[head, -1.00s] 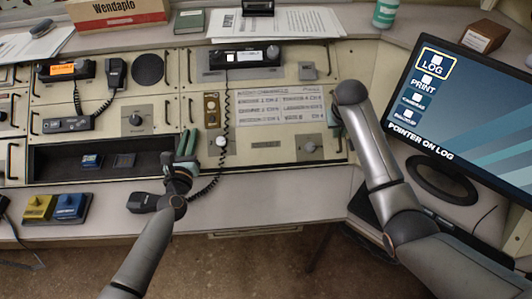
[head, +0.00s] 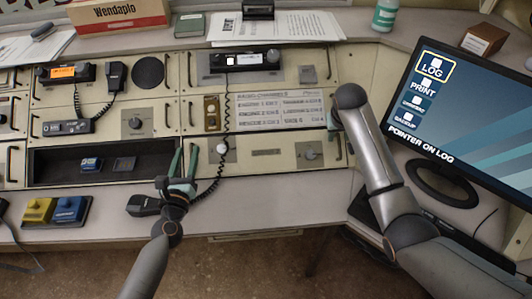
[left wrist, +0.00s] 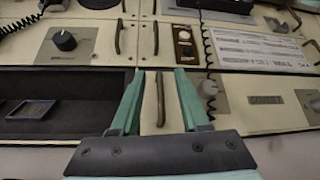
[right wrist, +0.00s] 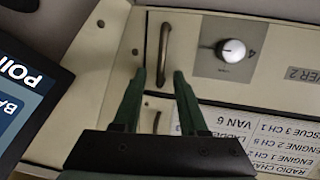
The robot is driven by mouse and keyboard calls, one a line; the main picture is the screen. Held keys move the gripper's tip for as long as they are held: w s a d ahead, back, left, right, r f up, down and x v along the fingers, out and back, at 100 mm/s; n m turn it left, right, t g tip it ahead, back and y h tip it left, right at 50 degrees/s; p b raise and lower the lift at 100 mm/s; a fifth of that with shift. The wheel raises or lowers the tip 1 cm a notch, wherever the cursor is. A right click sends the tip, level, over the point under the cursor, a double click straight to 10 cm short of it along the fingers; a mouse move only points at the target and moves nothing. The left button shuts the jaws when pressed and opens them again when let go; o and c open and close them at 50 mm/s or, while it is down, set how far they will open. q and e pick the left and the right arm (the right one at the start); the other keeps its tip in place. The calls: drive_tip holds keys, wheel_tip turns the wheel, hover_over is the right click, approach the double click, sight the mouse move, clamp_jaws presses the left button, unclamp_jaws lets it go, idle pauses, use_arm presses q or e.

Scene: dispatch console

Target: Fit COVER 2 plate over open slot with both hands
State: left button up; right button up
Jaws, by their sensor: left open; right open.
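The COVER 2 plate (head: 232,171) is a cream panel with a white button, a label strip and a knob. It lies in the console right of the open slot (head: 50,175), a dark recess. My left gripper (head: 185,162) is open at the plate's left end; in the left wrist view its fingers (left wrist: 159,76) stand either side of the upright left handle (left wrist: 160,98). My right gripper (head: 331,118) is open, partly hidden by its arm; in the right wrist view its fingertips (right wrist: 159,72) straddle the right handle (right wrist: 164,48). Contact with either handle cannot be told.
A coiled cord (head: 213,188) hangs beside my left gripper. Yellow (head: 38,210) and blue (head: 69,209) blocks sit on the front ledge. A monitor (head: 470,110) stands right of my right arm.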

use_arm(q)
drive_tip(key=s, duration=0.6)
drive_tip(key=shift+s+a, duration=0.15)
drive_tip(key=shift+s, duration=0.15)
use_arm(e)
drive_tip(key=v, duration=1.2)
